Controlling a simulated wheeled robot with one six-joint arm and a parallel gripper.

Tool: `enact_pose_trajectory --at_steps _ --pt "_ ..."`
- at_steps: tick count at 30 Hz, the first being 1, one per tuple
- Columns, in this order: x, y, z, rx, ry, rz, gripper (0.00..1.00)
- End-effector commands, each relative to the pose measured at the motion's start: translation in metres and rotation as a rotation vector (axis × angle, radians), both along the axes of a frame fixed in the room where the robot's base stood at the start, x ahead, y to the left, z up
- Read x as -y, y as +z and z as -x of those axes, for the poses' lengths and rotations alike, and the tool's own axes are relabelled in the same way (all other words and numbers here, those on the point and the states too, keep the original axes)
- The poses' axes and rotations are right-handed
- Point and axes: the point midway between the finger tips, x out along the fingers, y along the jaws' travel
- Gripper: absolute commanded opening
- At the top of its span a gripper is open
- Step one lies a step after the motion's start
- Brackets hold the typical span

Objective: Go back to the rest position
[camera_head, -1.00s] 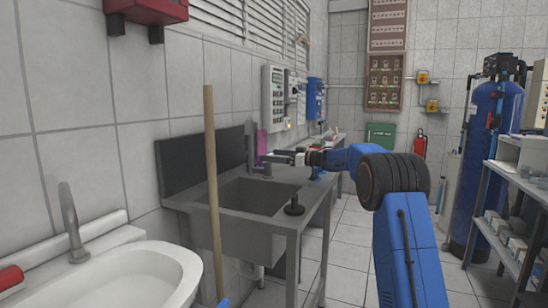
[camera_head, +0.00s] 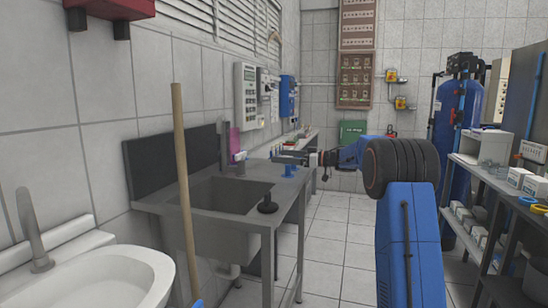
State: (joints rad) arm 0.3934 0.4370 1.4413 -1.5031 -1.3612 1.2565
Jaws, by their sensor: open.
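My arm reaches forward on the right side of the head view, with blue links and a black ribbed joint. My gripper (camera_head: 290,156) is at its far end, small in the picture, level with the back right part of the steel sink table. Its jaws point left and are open. I see nothing held between them, though they are small at this distance.
A wooden stick (camera_head: 184,180) and white washbasin (camera_head: 90,280) are nearer. Shelves with boxes (camera_head: 480,200) and a blue tank (camera_head: 458,115) stand right. The tiled floor (camera_head: 335,240) between is clear.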

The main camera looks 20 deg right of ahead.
Motion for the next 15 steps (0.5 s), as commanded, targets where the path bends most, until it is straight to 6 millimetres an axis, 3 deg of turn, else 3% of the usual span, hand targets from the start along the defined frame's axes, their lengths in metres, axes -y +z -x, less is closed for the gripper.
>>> enact_pose_trajectory --at_steps 15 --pt "0.0068 0.0003 0.0049 0.000 0.000 0.000 0.94"
